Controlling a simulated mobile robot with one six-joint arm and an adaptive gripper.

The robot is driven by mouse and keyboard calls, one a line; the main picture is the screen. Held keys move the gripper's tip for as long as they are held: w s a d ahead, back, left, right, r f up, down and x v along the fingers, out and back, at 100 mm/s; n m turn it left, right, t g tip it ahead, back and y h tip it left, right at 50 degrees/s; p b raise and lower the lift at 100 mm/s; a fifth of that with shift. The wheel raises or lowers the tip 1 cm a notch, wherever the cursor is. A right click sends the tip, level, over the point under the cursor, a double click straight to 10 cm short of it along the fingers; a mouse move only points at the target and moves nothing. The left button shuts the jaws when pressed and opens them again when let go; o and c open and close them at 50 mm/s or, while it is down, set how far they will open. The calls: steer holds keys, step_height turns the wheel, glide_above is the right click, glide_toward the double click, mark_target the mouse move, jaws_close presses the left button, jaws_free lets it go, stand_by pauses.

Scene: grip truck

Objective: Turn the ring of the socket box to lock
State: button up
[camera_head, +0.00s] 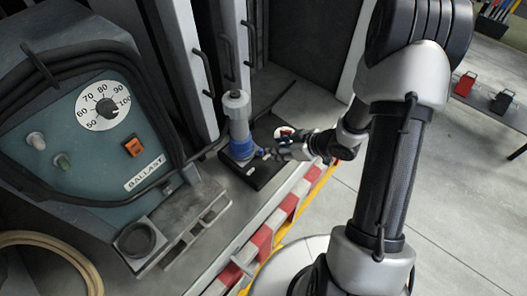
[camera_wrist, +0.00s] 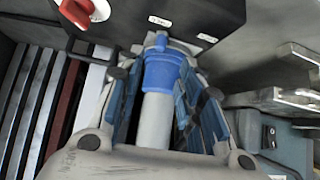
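The socket box (camera_head: 262,172) is a black box low beside the grey cabinet in the head view; it also shows at the top of the wrist view (camera_wrist: 200,12). A blue ring (camera_head: 241,149) sits on it at the base of an upright grey plug (camera_head: 237,106). In the wrist view the blue ring (camera_wrist: 163,72) and the grey plug body (camera_wrist: 154,122) lie between my fingers. My gripper (camera_head: 267,153) is at the ring's right side in the head view. In the wrist view my gripper (camera_wrist: 160,85) looks open, one finger on each side. Narrow gaps show; contact is not clear.
A red knob (camera_wrist: 78,11) sits on the box near the ring. A ballast panel (camera_head: 85,140) with a dial stands at left. A red-and-white striped edge (camera_head: 262,240) runs below the box. Open floor (camera_head: 470,200) lies to the right.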

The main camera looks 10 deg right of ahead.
mark_target(261, 150)
steer(key=b+x, duration=0.1)
steer(key=x, duration=0.8)
steer(key=shift+b, duration=0.4)
steer(key=shift+c, duration=0.4)
jaws_close()
